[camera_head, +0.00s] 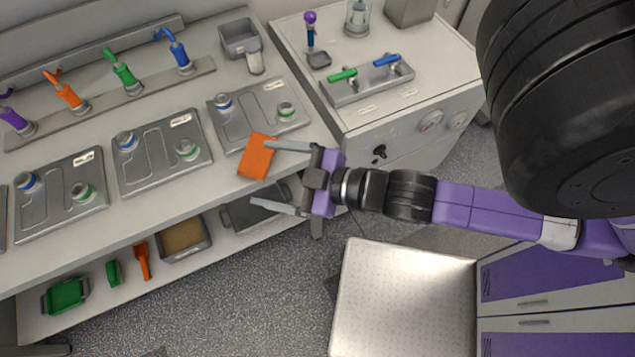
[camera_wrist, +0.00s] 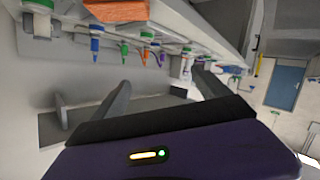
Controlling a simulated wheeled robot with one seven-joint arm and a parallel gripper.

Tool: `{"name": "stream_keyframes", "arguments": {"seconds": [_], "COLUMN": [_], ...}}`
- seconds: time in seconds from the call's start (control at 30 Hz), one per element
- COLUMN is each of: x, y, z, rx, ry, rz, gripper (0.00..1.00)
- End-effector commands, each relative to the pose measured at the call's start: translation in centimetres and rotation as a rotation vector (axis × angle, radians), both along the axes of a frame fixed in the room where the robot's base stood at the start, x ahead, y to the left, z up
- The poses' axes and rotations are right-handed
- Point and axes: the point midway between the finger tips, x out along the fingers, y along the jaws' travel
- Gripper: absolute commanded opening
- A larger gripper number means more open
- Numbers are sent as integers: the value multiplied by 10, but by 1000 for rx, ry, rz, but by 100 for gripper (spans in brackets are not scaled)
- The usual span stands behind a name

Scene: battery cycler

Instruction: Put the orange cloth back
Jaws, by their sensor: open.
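The orange cloth (camera_head: 257,157) is a flat folded piece at the front edge of the bench, beside the right-hand grey plate. It also shows at the top of the wrist view (camera_wrist: 116,11), cut by the frame's edge. My gripper (camera_head: 262,174) is open, its two fingers spread and pointing left at the bench front. In the head view the upper finger's tip meets the cloth's right edge; I cannot tell whether they touch. The lower finger is apart from the cloth, over the lower shelf in the picture. Nothing shows held between the fingers (camera_wrist: 160,90).
Grey plates (camera_head: 160,150) with blue and green caps fill the bench, with coloured taps (camera_head: 122,72) behind. The lower shelf holds a green tray (camera_head: 65,296), an orange tool (camera_head: 142,260) and a grey tray (camera_head: 184,240). A white cabinet (camera_head: 400,125) stands at right.

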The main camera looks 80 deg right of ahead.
Motion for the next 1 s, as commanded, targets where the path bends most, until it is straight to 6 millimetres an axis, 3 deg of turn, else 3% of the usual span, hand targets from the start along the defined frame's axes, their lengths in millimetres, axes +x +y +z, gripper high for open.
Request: {"name": "stream_keyframes", "arguments": {"seconds": [0.03,0.1,0.3,0.47,0.77,1.0], "x": [-22,-45,-90,-102,-102,-102], "y": [18,40,79,89,89,89], "z": [-3,-1,15,23,23,-7], "rx": [53,130,298,349,351,351], "ry": [12,7,-14,-26,-28,-27], "rz": [20,39,38,26,25,26], "gripper": [86,86,86,86,86,86]}}
